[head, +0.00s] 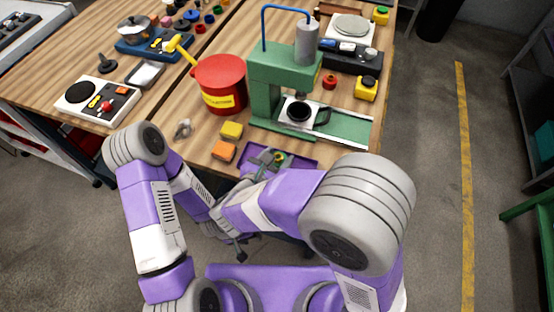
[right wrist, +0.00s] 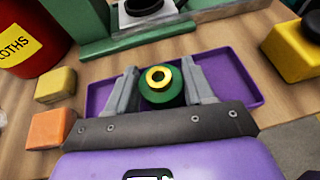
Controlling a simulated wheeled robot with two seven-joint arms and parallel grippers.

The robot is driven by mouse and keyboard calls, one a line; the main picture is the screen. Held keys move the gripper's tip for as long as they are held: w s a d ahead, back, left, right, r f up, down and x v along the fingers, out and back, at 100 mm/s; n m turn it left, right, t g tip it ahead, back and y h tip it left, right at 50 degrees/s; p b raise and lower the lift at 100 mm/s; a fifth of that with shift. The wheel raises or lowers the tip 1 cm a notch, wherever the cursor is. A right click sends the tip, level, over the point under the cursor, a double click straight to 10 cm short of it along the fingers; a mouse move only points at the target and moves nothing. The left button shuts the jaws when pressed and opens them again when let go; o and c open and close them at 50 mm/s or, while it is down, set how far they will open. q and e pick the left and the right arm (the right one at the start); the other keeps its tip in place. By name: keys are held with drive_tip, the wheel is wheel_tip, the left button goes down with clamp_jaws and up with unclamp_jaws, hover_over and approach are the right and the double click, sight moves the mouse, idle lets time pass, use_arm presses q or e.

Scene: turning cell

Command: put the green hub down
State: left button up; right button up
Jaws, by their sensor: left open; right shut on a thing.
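The green hub (right wrist: 163,95), with a brass-coloured ring around its bore (right wrist: 159,77), is between the two grey fingers of my right gripper (right wrist: 160,84), which is shut on it. In the head view the hub (head: 280,158) shows small beside my right gripper (head: 271,158). Behind and around it is a shallow purple tray (right wrist: 236,77); it also shows in the head view (head: 306,163). The hub is over the tray; I cannot tell whether it touches the tray floor. My left gripper (head: 240,252) is open and empty, low in front of the table edge.
A yellow block (head: 232,130) and an orange block (head: 223,151) lie left of the tray, near a red cloths bin (head: 218,82). A yellow button box (head: 366,89) stands right.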

drive_tip(key=shift+r, duration=0.15)
drive_tip(key=shift+f, duration=0.25)
use_arm(q)
drive_tip(key=shift+f, duration=0.1)
use_arm(e)
drive_tip(key=o, duration=1.3)
drive_tip(key=shift+r, duration=0.15)
